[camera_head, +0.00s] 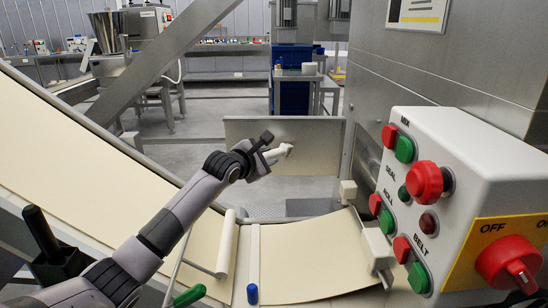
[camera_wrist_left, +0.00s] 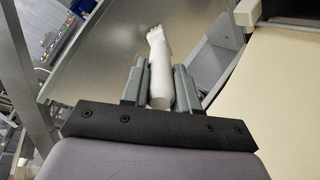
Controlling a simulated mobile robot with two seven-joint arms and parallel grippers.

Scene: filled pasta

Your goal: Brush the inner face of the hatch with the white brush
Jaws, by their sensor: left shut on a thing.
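The white brush (camera_head: 284,151) is held in my left gripper (camera_head: 266,154), its handle between the two fingers. In the left wrist view the brush (camera_wrist_left: 159,72) points away from the gripper (camera_wrist_left: 160,85), its head over the grey metal hatch panel. The hatch (camera_head: 320,150) is a flat, dull metal plate standing open behind the gripper; it also fills the upper left of the wrist view (camera_wrist_left: 105,55). The brush head appears close to the hatch face; I cannot tell whether it touches. My right gripper is out of view.
A control box (camera_head: 455,150) with red and green buttons stands at the right. Cream pasta sheet (camera_head: 300,262) runs over the belt below, with a white roller (camera_head: 227,245) beside it. A slanted metal beam (camera_head: 160,55) crosses the upper left.

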